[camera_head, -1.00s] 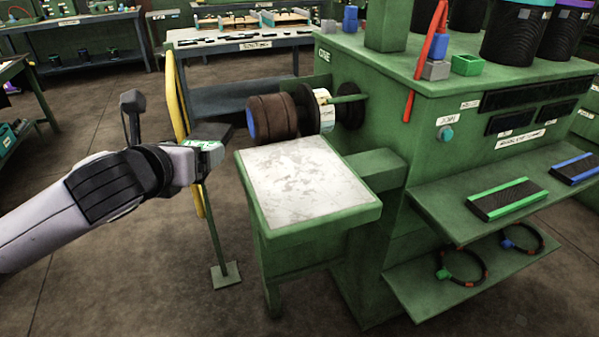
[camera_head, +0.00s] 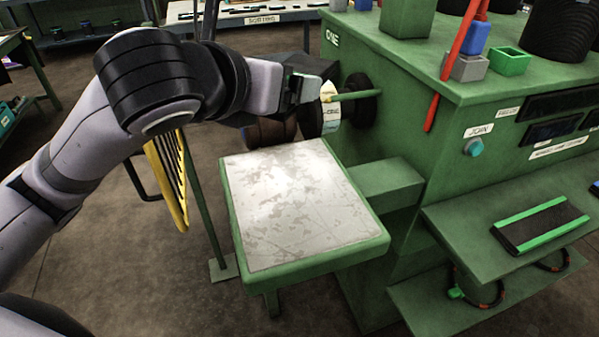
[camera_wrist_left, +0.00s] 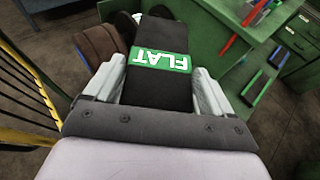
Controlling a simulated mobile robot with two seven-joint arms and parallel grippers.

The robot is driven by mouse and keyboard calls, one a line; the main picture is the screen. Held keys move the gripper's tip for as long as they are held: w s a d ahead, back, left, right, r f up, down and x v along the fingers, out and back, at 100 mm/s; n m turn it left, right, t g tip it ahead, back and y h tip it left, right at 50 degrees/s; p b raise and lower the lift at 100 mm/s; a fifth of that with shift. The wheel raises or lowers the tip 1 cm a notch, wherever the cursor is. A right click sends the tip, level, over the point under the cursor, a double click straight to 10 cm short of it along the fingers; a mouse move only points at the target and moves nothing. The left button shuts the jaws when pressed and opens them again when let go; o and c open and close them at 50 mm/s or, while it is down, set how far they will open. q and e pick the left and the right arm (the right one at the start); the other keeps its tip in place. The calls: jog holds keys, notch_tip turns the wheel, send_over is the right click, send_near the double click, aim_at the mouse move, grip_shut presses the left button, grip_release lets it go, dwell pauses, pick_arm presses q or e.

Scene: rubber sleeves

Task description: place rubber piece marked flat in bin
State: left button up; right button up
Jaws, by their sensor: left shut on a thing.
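My left gripper (camera_head: 300,92) reaches in from the left, above the back edge of the white-topped stand. In the left wrist view, my left gripper (camera_wrist_left: 160,90) is shut on a black rubber piece (camera_wrist_left: 160,95). The piece has a green label reading FLAT, seen upside down, and lies between the two pale fingers. In the head view the wrist and fingers mostly hide it. I cannot make out a bin marked for it. My right gripper is not in view.
A green machine (camera_head: 400,70) with a brown roller (camera_head: 268,132) and a black disc is close to my gripper. The bare white-topped stand (camera_head: 290,200) is below. A yellow rack (camera_head: 168,180) stands behind my arm. A sorting table (camera_head: 250,18) is at the back.

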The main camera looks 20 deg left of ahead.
pick_arm(q)
jog(key=shift+w+f, duration=0.1)
jog(key=shift+f, duration=0.15)
jog(key=b, duration=0.3)
send_over(283, 204)
notch_tip(283, 204, down, 15)
jog(key=shift+f, duration=0.1)
notch_tip(283, 204, down, 4)
jog(key=shift+f+b, duration=0.1)
jog(key=shift+b, duration=0.4)
jog(key=shift+w, duration=0.1)
jog(key=o, duration=1.1)
